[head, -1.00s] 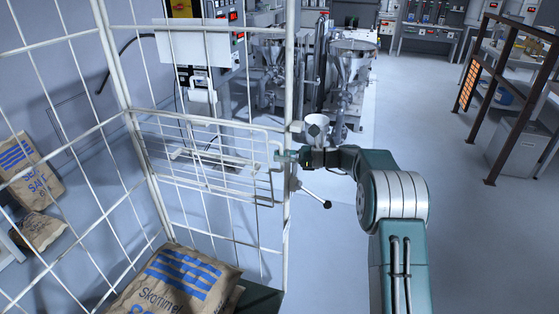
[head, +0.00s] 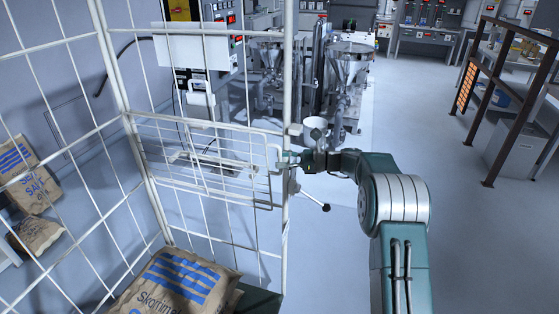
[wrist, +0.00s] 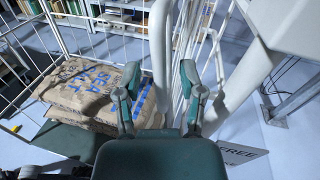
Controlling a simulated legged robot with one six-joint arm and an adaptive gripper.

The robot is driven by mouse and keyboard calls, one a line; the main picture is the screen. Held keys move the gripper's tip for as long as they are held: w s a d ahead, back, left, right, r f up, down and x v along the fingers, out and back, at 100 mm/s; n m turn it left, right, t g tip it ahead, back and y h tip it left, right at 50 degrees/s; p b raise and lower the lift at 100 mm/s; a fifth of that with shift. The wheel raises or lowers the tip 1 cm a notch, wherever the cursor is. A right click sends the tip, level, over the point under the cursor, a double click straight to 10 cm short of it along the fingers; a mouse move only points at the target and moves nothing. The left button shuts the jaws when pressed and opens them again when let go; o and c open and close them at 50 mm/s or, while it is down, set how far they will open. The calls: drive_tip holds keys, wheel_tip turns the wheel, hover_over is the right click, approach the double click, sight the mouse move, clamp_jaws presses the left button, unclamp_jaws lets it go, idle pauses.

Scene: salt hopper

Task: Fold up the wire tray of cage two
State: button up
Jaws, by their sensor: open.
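The wire tray (head: 215,198) is a white wire frame with rounded corners on the white mesh cage. Its right end is beside the cage's corner post (head: 287,80). I cannot tell how far it is tilted. My gripper (head: 284,159) is at the tray's right end, close to the post. In the wrist view my gripper (wrist: 160,84) is open, with its two fingers apart. A thick white tube (wrist: 160,45) shows between and beyond the fingertips. I cannot tell whether a finger touches the tray.
Salt sacks (head: 180,285) lie in the cage below the tray. A lever with a black knob (head: 326,208) sticks out below my gripper. Steel hoppers (head: 350,65) stand behind.

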drive_tip(key=s+d, duration=0.1)
drive_tip(key=d, duration=1)
drive_tip(key=shift+s, duration=0.2)
drive_tip(key=shift+r, duration=0.1)
